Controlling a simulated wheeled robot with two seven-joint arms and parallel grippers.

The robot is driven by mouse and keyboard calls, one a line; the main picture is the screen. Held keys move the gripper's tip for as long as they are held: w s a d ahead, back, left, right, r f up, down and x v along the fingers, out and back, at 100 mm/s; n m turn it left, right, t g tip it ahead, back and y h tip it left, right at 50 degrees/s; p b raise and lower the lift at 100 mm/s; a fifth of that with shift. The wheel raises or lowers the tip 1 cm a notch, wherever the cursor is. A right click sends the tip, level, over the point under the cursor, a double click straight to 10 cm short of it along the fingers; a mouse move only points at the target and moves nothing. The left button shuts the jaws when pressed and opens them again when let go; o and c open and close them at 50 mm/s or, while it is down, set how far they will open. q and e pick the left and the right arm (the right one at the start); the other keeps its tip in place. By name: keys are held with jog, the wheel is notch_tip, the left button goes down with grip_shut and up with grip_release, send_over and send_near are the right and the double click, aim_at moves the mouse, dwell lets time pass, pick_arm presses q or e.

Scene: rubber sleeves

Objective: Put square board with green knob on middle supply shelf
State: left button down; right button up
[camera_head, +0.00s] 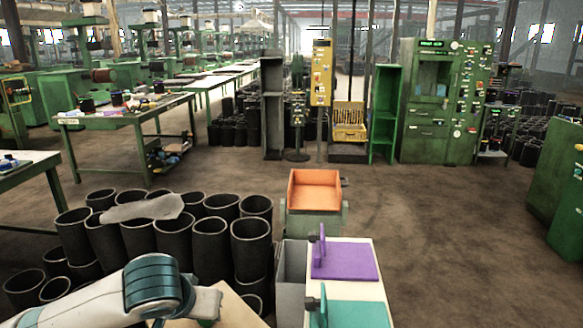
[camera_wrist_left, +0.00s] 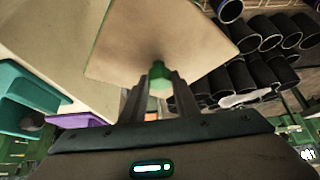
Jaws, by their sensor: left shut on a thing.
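My left gripper (camera_head: 207,303) is at the bottom of the head view, reaching in from the left. In the left wrist view its two fingers (camera_wrist_left: 160,82) are shut on the green knob (camera_wrist_left: 158,68) of a flat, square tan board (camera_wrist_left: 150,35). The board also shows in the head view (camera_head: 238,312), partly hidden behind the gripper and cut off by the lower edge. I cannot tell which structure is the middle supply shelf. My right gripper is not in view.
A cream surface (camera_head: 372,257) at lower right carries purple (camera_head: 345,262) and teal (camera_head: 358,314) pieces. A grey bin (camera_head: 291,270) stands beside it, and an orange tray (camera_head: 315,190) beyond. Several black rubber sleeves (camera_head: 210,250) stand left. The floor (camera_head: 460,220) at right is clear.

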pick_arm(q)
jog(key=s+f, duration=0.3)
jog(key=f, duration=0.9)
jog(key=shift+s+f, duration=0.15)
jog(key=shift+f, duration=0.1)
